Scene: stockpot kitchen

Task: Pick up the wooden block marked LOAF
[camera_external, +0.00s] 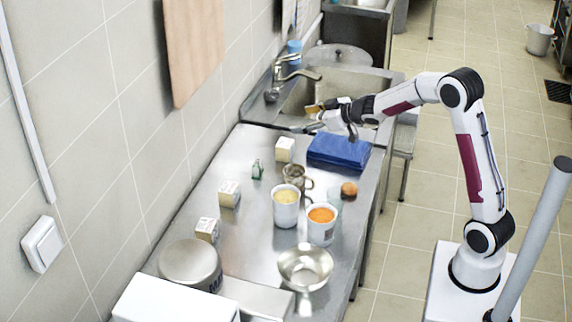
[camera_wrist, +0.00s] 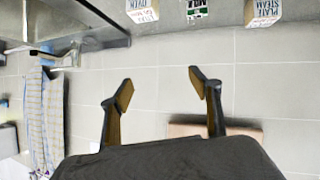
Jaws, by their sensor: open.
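Three pale lettered wooden blocks stand on the steel counter along the wall: a far block (camera_external: 285,149), a middle block (camera_external: 229,193) and a near block (camera_external: 207,229). I cannot read LOAF on any of them. In the wrist view, one block (camera_wrist: 142,10) and another block (camera_wrist: 263,12) show at the top edge, cut off, with other lettering that seems to include OVEN and STEAM. My gripper (camera_external: 318,115) is over the sink side of the counter, beyond the far block and apart from it. In the wrist view my gripper (camera_wrist: 160,88) is open and empty, facing the wall.
A small green bottle (camera_external: 257,169), a glass mug (camera_external: 295,179), a yellow-filled cup (camera_external: 286,206), an orange-filled cup (camera_external: 321,225) and a metal bowl (camera_external: 305,267) stand nearby. The tap (camera_external: 290,72) rises behind.

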